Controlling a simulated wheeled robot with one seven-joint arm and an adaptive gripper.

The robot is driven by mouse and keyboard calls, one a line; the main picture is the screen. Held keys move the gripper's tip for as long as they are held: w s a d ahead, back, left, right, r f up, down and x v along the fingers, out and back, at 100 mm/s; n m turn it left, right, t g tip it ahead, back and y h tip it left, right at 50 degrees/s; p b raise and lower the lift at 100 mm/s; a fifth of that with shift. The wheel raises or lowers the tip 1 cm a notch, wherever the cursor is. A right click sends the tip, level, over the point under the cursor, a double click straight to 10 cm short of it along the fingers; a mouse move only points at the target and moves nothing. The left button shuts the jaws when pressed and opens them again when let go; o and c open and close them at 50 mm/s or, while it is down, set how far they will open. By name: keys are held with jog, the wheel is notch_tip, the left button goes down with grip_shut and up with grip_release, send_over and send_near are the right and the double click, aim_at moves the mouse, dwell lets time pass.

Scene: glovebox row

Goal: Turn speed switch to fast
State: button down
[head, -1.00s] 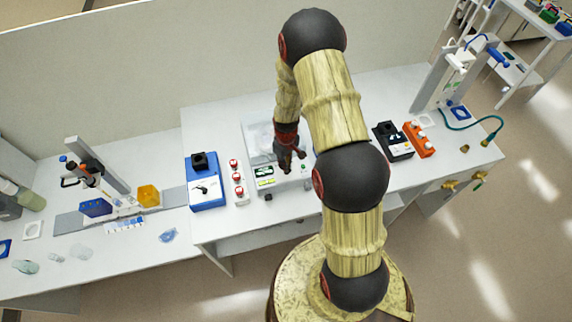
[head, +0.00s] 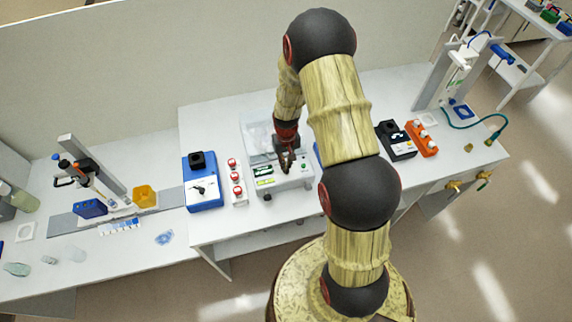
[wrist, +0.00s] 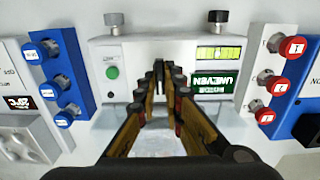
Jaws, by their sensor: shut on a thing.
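The white machine (head: 290,181) stands on the middle bench, with a green label and a yellow-green level strip on its panel. My gripper (head: 287,163) is over this machine, and in the wrist view my gripper (wrist: 160,68) points at the panel between button and display. The fingertips are close together. They hide what they hold; by its place on the panel it is the speed switch, whose setting I cannot read.
A strip of red-capped knobs (head: 235,183) and a blue box (head: 206,190) stand close to the machine's left. A black device (head: 396,143) and an orange block (head: 421,139) are to the right. A strip of blue-capped knobs (wrist: 66,78) flanks the machine in the wrist view.

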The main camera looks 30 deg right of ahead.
dwell(0.4)
jog(key=c, duration=1.9)
grip_release()
notch_tip(320, 180, up, 12)
